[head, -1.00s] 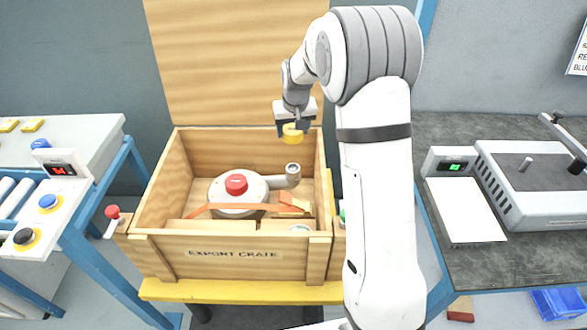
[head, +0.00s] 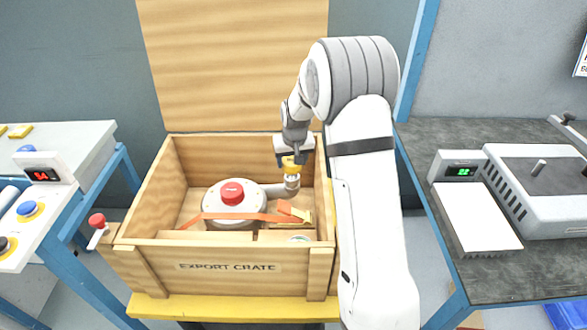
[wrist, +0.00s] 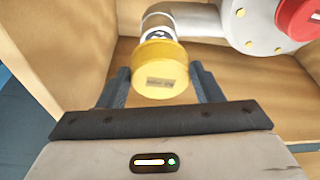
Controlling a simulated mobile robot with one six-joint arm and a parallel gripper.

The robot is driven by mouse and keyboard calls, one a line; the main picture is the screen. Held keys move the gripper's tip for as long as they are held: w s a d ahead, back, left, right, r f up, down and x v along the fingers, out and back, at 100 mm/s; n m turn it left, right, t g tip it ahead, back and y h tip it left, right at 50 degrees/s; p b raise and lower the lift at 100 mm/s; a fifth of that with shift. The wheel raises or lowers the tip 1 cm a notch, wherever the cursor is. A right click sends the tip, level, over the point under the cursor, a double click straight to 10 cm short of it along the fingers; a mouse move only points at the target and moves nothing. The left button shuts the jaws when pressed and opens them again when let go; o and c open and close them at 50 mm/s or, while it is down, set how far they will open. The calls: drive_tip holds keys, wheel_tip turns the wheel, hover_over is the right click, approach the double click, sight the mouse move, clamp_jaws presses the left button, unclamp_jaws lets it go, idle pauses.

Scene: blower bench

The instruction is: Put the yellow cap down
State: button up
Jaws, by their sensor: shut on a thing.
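The yellow cap (head: 292,161) is between the fingers of my gripper (head: 292,166), which is shut on it inside the open export crate (head: 290,285). In the wrist view the cap (wrist: 160,72) sits between the two dark fingertips (wrist: 160,88), with a small label on its face. The grey outlet pipe (head: 288,188) of the blower (head: 228,208) is right below the cap. In the wrist view the pipe mouth (wrist: 157,33) lies right behind the cap; I cannot tell whether they touch. The blower has a red knob (head: 232,192) on top.
An orange strap (head: 235,216) crosses the crate in front of the blower. The crate's lid (head: 232,65) stands open behind. A control bench (head: 70,150) stands at left, and a dark bench (head: 470,280) with a grey machine (head: 535,190) at right.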

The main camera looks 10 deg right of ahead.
sight(293, 165)
drive_tip(key=shift+f, duration=1.55)
drive_tip(key=shift+f, duration=0.1)
drive_tip(key=shift+f+b, duration=0.55)
drive_tip(key=shift+b, duration=0.05)
drive_tip(key=o, duration=1)
drive_tip(key=shift+c, duration=0.2)
drive_tip(key=shift+r, duration=0.15)
